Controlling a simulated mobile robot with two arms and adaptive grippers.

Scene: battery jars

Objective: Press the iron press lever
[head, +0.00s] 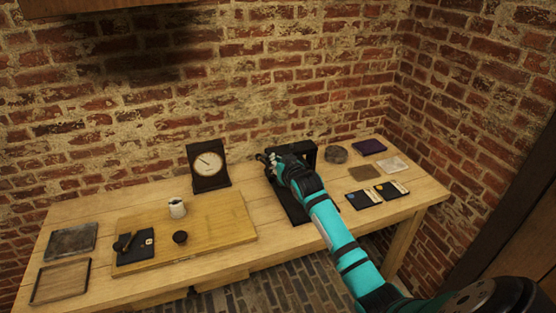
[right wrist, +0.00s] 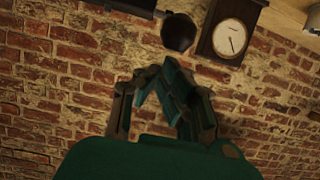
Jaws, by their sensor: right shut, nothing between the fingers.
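The black iron press (head: 292,207) stands on the table right of the middle in the head view. Its upright frame (head: 308,151) rises at the back, and its base reaches toward the front edge. My right gripper (head: 266,158) is shut and empty at the upper left of the press, covering part of it. In the right wrist view my gripper's fingers (right wrist: 158,78) are together. A dark rounded knob (right wrist: 178,34), perhaps the lever's end, shows just beyond the fingertips. I cannot tell whether they touch. The rest of the lever is hidden. My left gripper is not in view.
A dial clock (head: 208,163) stands left of the press. A wooden board (head: 225,222) holds a white cup (head: 177,208) and small dark items.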

